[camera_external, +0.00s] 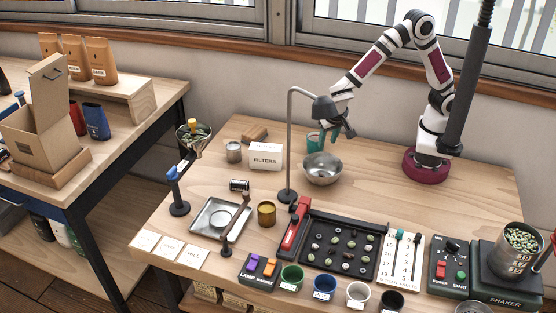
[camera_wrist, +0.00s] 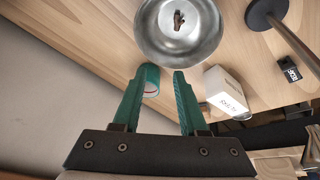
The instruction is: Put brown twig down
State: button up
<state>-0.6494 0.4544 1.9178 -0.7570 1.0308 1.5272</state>
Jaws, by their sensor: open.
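The brown twig (camera_wrist: 179,20) lies inside the steel bowl (camera_wrist: 150,38) in the wrist view, on the bowl's bottom. In the external view the bowl (camera_external: 322,176) stands on the table in front of my arm, and I cannot make out the twig there. My gripper (camera_wrist: 158,76) is open, its two teal fingers apart with nothing held between them. Its tips point towards the bowl's near rim and are clear of the twig. In the external view my gripper (camera_external: 338,136) is above and behind the bowl, beside the lamp head.
A teal cup (camera_wrist: 151,78) stands close to the bowl, showing between the fingers. A white FILTERS box (camera_external: 266,157) is left of the bowl. The lamp's post (camera_external: 291,140) rises close by. A black tray of beans (camera_external: 337,247) lies in front.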

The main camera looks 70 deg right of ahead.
jog(key=s+d+r+g+y, duration=0.1)
jog(key=s+d+r+g, duration=0.1)
jog(key=s+d+r, duration=0.7)
jog(key=s+d+n+y, duration=0.3)
jog(key=s+y, duration=0.1)
jog(key=s, duration=0.8)
jog(key=shift+n, duration=0.4)
